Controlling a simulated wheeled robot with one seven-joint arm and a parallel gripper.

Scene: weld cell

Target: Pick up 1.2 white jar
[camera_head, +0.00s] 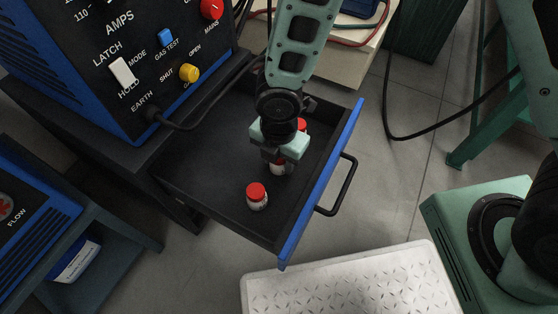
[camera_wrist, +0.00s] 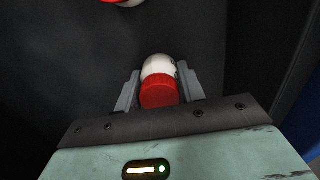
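My gripper (camera_head: 279,162) points down into the open drawer, its two fingers on either side of a white jar with a red cap (camera_head: 277,169). The wrist view shows this jar (camera_wrist: 159,88) between the fingertips, very close to both; whether they press on it is unclear. A second red-capped white jar (camera_head: 257,197) stands upright in the drawer, nearer the front left and apart from my gripper. A third red cap (camera_head: 301,125) shows behind my gripper, its jar mostly hidden. Part of another jar (camera_wrist: 124,2) shows at the wrist view's top edge. No jar number is readable.
The drawer (camera_head: 205,160) has a blue front edge (camera_head: 322,185) and a black handle (camera_head: 342,190). A welding power unit (camera_head: 135,60) with knobs stands above left, a dark cable (camera_head: 195,120) running from it along the drawer. A pale tread-plate surface (camera_head: 345,285) lies in front.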

